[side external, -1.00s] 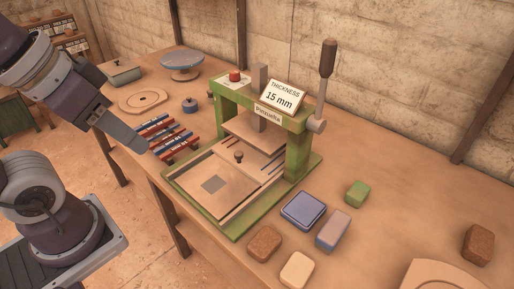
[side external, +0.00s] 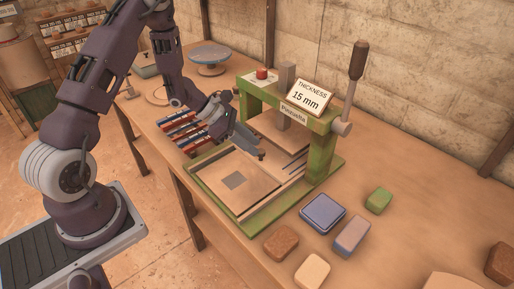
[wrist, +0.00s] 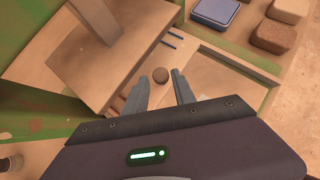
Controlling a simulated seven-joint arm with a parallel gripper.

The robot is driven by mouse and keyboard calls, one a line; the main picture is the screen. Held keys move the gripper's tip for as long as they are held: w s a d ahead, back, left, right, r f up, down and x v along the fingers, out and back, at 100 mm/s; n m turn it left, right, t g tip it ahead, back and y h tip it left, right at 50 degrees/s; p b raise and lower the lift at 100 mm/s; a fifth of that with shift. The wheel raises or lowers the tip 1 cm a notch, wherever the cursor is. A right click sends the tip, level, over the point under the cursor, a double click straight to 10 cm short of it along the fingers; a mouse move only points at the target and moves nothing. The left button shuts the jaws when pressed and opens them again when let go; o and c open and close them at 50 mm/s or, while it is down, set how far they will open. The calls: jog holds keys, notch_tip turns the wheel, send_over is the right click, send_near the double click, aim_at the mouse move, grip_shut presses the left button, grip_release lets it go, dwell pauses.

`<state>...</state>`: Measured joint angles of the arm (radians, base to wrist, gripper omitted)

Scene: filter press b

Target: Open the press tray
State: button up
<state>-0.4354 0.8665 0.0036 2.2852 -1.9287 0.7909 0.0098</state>
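The green press (side external: 322,150) stands on the bench, with its wooden press tray (side external: 215,172) low at its front. The tray has a dark square on top and also shows in the wrist view (wrist: 222,88). My gripper (side external: 262,155) is low over the tray by the press opening. Nothing is held; contact with the knob cannot be told.
The upper press plate (wrist: 92,62) and its column hang beside the fingers. A lever (side external: 354,88) rises at the press's right. A blue-topped tin (side external: 323,212) and several coloured blocks lie right of the press. Striped red and blue bars (side external: 182,130) lie to its left.

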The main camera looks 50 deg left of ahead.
jog(key=shift+x, duration=1.25)
grip_shut()
jog(key=shift+r, duration=0.1)
dwell(0.3)
